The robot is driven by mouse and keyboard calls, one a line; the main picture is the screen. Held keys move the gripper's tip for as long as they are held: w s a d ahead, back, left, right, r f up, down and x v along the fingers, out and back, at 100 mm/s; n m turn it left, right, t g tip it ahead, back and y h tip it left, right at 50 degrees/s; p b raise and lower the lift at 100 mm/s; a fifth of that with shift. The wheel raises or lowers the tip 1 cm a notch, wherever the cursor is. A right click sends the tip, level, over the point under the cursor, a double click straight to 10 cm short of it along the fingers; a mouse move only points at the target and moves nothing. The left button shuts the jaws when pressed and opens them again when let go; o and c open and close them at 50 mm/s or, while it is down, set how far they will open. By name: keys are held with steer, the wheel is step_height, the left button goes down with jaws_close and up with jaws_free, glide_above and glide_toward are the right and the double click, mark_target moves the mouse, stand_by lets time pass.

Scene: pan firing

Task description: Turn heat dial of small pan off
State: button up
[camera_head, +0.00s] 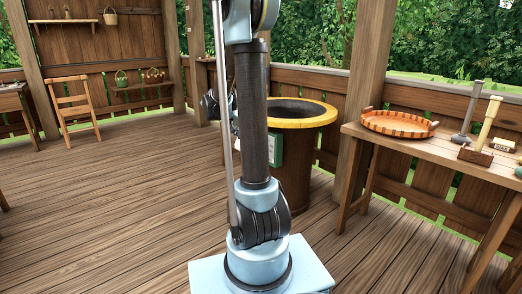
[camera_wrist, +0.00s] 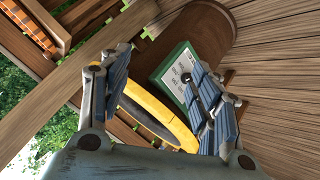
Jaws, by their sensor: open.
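A round brown stove (camera_head: 300,170) with a yellow rim (camera_head: 325,121) and a dark sunken pan (camera_head: 292,108) stands behind my arm. A green-framed panel (camera_head: 276,149) is on its side, partly hidden by my arm. In the wrist view the panel (camera_wrist: 176,75) shows a white face with a small dark spot near the right finger; I cannot tell if this is the heat dial. The yellow rim (camera_wrist: 160,118) lies between the fingers in that view. My gripper (camera_wrist: 160,82) is open, with nothing between its fingers, pointing toward the stove; in the head view it is mostly hidden.
A wooden table (camera_head: 400,143) at the right holds a round wooden tray (camera_head: 398,123) and several tools. A wooden post (camera_head: 364,90) stands between the stove and the table. A chair (camera_head: 76,105) is far left. The floor (camera_head: 120,200) at left is clear.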

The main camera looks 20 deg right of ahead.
steer(key=w+d+f+m+t+h, duration=0.1)
steer(key=w+f+h, duration=0.1)
steer(key=w+f, duration=0.5)
steer(key=w+d+f+m+h, duration=0.1)
steer(key=w+f+m+h, duration=0.1)
steer(key=w, duration=0.9)
steer(key=w+f+m+t+h, duration=0.2)
steer(key=w+f+h, duration=0.35)
steer(key=f, duration=0.85)
steer(key=w+d, duration=0.3)
steer(key=d, duration=0.5)
steer(key=w+d+y, duration=0.1)
steer(key=w+d, duration=0.3)
steer(key=d, duration=0.4)
steer(key=shift+w, duration=0.25)
steer(key=shift+f, duration=0.1)
steer(key=c, duration=1)
